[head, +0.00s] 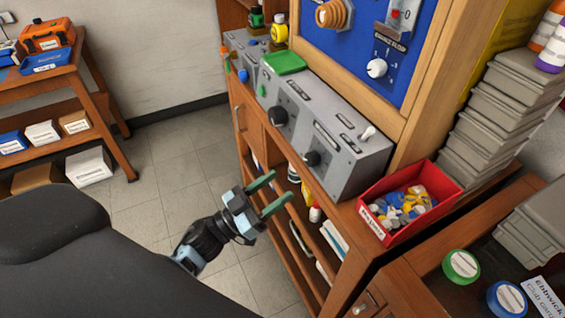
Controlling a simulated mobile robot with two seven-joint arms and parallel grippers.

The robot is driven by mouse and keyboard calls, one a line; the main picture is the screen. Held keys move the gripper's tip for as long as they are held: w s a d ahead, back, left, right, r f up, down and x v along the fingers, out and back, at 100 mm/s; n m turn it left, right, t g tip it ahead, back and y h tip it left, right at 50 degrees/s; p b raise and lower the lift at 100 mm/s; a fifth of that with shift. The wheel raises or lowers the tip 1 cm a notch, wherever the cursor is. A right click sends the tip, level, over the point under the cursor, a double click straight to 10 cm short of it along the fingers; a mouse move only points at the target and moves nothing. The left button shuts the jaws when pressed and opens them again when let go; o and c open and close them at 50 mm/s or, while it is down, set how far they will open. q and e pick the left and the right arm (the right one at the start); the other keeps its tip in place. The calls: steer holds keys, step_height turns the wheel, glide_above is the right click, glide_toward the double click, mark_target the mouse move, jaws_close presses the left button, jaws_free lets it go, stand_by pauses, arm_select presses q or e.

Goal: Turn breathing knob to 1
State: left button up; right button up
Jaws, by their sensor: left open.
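A white knob (376,68) sits on the blue panel (345,52) at the upper right, with small marks around it too small to read. A grey testbench box (335,130) below carries two black knobs, one at its middle (278,116) and one nearer its right end (311,158). I cannot tell which knob is the breathing knob. My left gripper (281,189) is open and empty, its two green fingers pointing right. It is in front of the bench, left of and below the right black knob, apart from it. My right gripper is not in view.
A red bin (372,222) of small coloured parts stands right of the grey box. Stacked grey cases (490,125) stand behind it. Shelves with bottles lie under the bench edge. A side table (90,75) stands far left. The floor (165,150) between is clear.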

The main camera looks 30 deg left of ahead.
mark_target(308, 161)
arm_select(q)
steer(key=shift+m+h, duration=0.5)
steer(key=shift+h, duration=0.1)
steer(key=x, duration=0.4)
steer(key=p+x, duration=0.1)
steer(key=x, duration=0.3)
steer(key=shift+w+a+r, duration=0.1)
steer(key=shift+w+r, duration=0.05)
steer(key=shift+r, duration=0.25)
steer(key=shift+g, duration=0.4)
steer(key=c, duration=1)
